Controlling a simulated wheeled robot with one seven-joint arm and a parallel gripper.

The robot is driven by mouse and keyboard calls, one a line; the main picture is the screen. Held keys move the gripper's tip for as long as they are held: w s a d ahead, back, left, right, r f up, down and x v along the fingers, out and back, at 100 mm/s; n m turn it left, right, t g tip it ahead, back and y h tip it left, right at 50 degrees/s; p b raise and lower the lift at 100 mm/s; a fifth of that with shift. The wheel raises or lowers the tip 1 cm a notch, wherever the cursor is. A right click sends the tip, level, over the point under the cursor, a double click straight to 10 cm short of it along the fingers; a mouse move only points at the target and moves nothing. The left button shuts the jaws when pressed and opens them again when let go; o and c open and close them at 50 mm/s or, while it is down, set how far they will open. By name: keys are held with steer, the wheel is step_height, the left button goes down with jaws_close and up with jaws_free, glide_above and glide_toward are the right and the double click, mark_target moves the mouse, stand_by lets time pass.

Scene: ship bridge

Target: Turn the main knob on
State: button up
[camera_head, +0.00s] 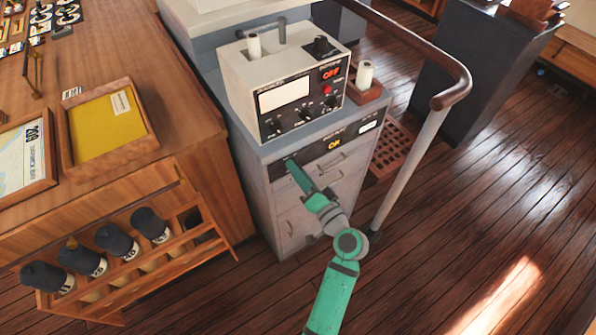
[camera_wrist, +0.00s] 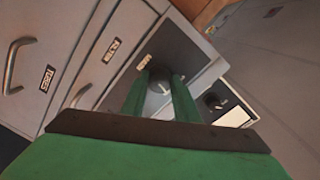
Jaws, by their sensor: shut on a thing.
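The main knob (camera_wrist: 159,85) is a round dark knob with a pale pointer mark, on the dark panel of the grey cabinet (camera_head: 258,178). In the wrist view my gripper (camera_wrist: 166,80) has its two green fingers on either side of the knob, shut on it. In the head view my gripper (camera_head: 292,163) reaches the left end of the cabinet's dark front panel (camera_head: 322,148). The knob is mostly hidden there by the fingers.
A control box (camera_head: 290,85) with a red "OFF" light stands on the cabinet. A curved handrail (camera_head: 452,92) rises at the right. A wooden bottle rack (camera_head: 130,262) is at the left. Open floor lies right.

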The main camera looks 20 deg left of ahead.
steer(key=shift+m, duration=1.5)
steer(key=o, duration=1.1)
steer(key=shift+c, duration=0.2)
steer(key=v, duration=1.1)
steer(key=shift+w, duration=0.15)
steer(key=shift+f, duration=0.1)
